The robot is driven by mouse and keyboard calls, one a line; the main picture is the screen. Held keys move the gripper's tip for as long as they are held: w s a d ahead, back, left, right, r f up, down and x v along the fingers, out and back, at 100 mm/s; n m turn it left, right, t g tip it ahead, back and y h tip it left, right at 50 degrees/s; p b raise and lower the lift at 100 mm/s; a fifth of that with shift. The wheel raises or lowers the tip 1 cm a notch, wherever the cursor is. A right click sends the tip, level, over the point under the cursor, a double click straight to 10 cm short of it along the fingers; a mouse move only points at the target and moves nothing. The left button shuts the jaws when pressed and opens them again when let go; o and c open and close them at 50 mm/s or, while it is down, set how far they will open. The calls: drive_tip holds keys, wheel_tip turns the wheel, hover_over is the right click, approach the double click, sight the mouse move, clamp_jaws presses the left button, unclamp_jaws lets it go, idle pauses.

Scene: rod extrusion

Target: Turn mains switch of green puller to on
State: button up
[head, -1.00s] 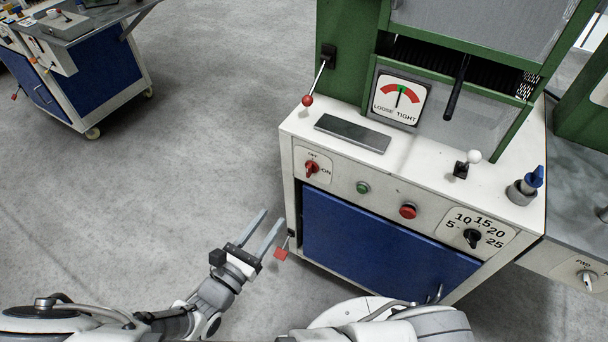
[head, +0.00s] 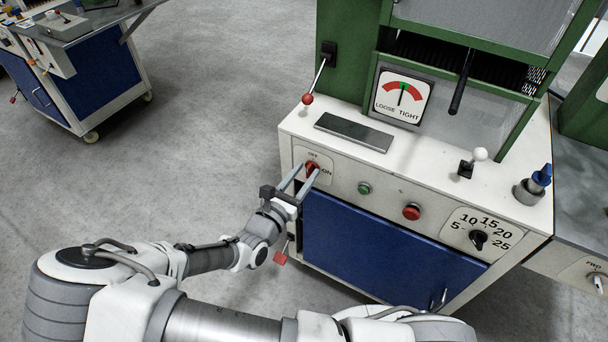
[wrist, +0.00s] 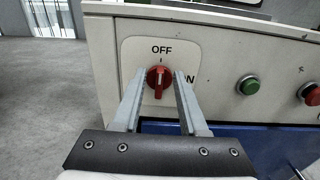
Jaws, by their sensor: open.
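The green puller is a machine with a green frame (head: 346,30) on a white cabinet in the head view. Its mains switch is a red rotary knob (wrist: 158,84) on a white plate marked OFF at the top and ON at the right. In the wrist view the knob's grip is about upright, with its white mark towards OFF. My gripper (wrist: 159,80) is open, with one finger on each side of the knob. I cannot tell whether either finger touches it. The right finger partly covers the ON label. In the head view my gripper (head: 306,172) partly hides the knob.
A green button (head: 364,188) and a red button (head: 411,212) sit right of the switch, then a black dial (head: 478,239). A red-ended lever (head: 281,258) hangs below my gripper. The grey floor at left is clear up to another workbench (head: 100,80).

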clamp_jaws()
idle(0.6)
drive_tip(key=m+p, duration=0.1)
drive_tip(key=m, duration=0.1)
drive_tip(key=m+p, duration=0.1)
drive_tip(key=shift+s+d+r+m+p, duration=0.1)
drive_tip(key=shift+d+m+p, duration=0.1)
drive_tip(key=shift+m+p, duration=0.15)
drive_tip(key=m, duration=0.2)
drive_tip(key=m+p, duration=0.1)
drive_tip(key=m, duration=0.1)
drive_tip(key=shift+s+d+f+m, duration=0.15)
drive_tip(key=shift+d+f+m, duration=0.05)
drive_tip(key=shift+m, duration=0.15)
drive_tip(key=shift+s+d+f+m+p, duration=0.1)
drive_tip(key=shift+f+m+p, duration=0.1)
drive_tip(key=shift+m, duration=1.35)
drive_tip(key=shift+w+f+m+p, duration=0.1)
drive_tip(key=shift+f+m+p, duration=0.05)
drive_tip(key=shift+m, duration=1.35)
drive_tip(key=shift+s+d+f+m+p, duration=0.1)
drive_tip(key=shift+f+m+p, duration=0.1)
drive_tip(key=shift+m, duration=1.35)
drive_tip(key=shift+a, duration=0.1)
